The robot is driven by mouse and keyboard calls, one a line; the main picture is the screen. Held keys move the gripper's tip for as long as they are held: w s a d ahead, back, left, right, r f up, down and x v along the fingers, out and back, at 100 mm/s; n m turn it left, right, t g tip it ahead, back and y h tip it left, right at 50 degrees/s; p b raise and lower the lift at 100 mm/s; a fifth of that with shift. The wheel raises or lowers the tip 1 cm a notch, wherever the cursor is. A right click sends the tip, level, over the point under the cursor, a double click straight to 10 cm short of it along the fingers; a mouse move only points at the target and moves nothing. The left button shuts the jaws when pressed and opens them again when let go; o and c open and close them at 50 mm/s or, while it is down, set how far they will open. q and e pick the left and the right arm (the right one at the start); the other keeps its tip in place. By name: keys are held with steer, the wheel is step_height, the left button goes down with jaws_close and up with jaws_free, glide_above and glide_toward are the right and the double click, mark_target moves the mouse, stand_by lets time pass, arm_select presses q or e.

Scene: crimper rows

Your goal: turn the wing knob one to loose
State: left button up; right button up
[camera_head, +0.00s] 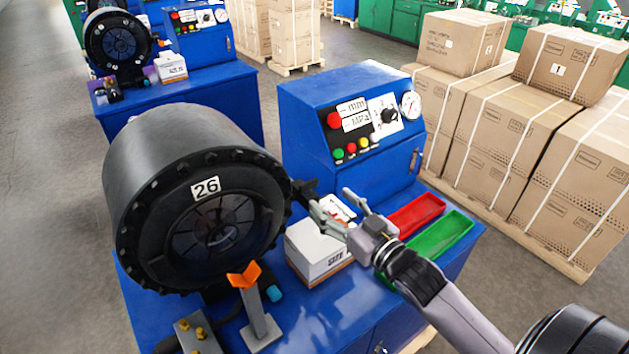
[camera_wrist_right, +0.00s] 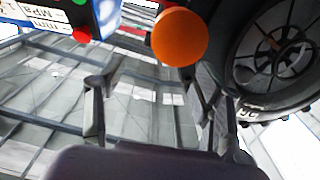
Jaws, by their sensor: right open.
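A dark winged part, which looks like the wing knob (camera_head: 303,190), sticks out from the right side of the black round crimper head (camera_head: 150,165) marked 26. My right gripper (camera_head: 331,199) is open and empty, just right of this part, with its fingers pointing toward it. I cannot tell whether a finger touches it. In the right wrist view the two spread fingers of my gripper (camera_wrist_right: 150,72) show, and an orange round disc (camera_wrist_right: 180,37) lies close to one fingertip. I cannot tell whether the disc belongs to the knob. My left gripper is out of view.
A white SIZE box (camera_head: 315,252) stands below my right gripper. Red (camera_head: 415,215) and green (camera_head: 442,238) trays lie to its right. The blue control cabinet (camera_head: 310,105) stands behind. An orange-topped stand (camera_head: 258,318) is in front. Cartons (camera_head: 530,150) stand on a pallet at right.

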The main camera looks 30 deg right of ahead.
mark_target(310, 183)
steer(key=w, duration=0.2)
steer(key=w+p, duration=0.1)
steer(key=w, duration=0.1)
steer(key=w+a+p, duration=0.1)
steer(key=w, duration=0.2)
steer(key=shift+w, duration=0.1)
steer(key=shift+c, duration=0.6)
steer(key=c, duration=1)
